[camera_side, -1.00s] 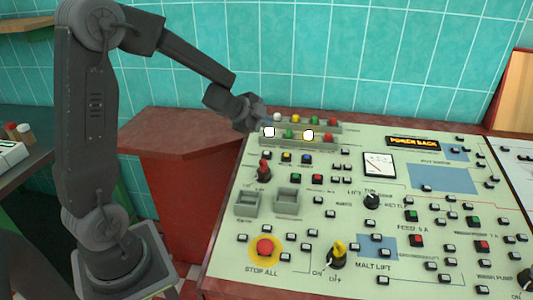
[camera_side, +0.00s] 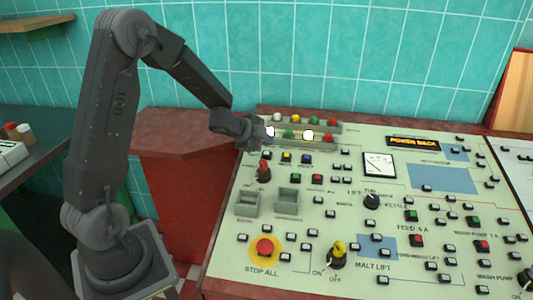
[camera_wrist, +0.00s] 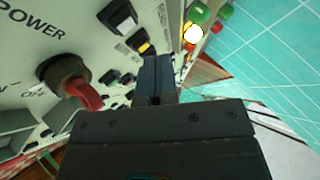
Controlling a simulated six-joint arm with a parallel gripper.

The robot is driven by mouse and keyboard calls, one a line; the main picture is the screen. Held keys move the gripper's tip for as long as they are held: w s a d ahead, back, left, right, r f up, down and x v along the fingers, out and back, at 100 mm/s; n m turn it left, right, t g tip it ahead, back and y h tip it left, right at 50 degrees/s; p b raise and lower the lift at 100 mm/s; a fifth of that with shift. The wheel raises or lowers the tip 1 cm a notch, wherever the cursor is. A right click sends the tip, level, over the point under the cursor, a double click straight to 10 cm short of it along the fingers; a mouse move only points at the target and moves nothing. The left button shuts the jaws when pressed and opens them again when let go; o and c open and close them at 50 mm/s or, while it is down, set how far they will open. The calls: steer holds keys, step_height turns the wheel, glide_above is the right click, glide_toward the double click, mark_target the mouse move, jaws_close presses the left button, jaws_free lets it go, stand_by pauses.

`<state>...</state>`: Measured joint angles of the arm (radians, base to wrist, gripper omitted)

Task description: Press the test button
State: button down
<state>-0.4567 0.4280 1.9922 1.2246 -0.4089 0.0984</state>
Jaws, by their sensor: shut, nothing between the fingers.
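My gripper (camera_side: 265,132) is shut and empty. It is at the upper left of the pale control panel (camera_side: 340,240), beside the left end of the lamp rows. In the side view a yellow button (camera_side: 286,157) and a blue button (camera_side: 306,159) sit in a row below the lamps. I cannot read which button is labelled test. I cannot tell whether the fingertips touch the panel.
A red switch knob (camera_side: 264,170) marked POWER in the wrist view (camera_wrist: 85,95) stands up near my gripper. Lamps, including a lit one (camera_side: 308,135), stand on raised strips. A red stop button (camera_side: 265,246) is at the front. The tiled wall (camera_side: 350,60) is behind.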

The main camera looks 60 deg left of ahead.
steer(key=shift+w+a+f, duration=0.15)
steer(key=shift+f, duration=0.75)
stand_by(1.4)
steer(key=shift+f, duration=0.4)
steer(key=shift+a+f, duration=0.1)
steer(key=shift+f, duration=0.4)
stand_by(0.7)
steer(key=shift+r, duration=0.85)
steer(key=shift+s+d+r, duration=0.15)
steer(key=shift+r, duration=0.65)
steer(key=shift+s+d+r, duration=0.1)
steer(key=shift+d+r, duration=0.1)
steer(key=shift+r, duration=0.65)
steer(key=shift+s+d+r, duration=0.15)
steer(key=shift+r, duration=0.65)
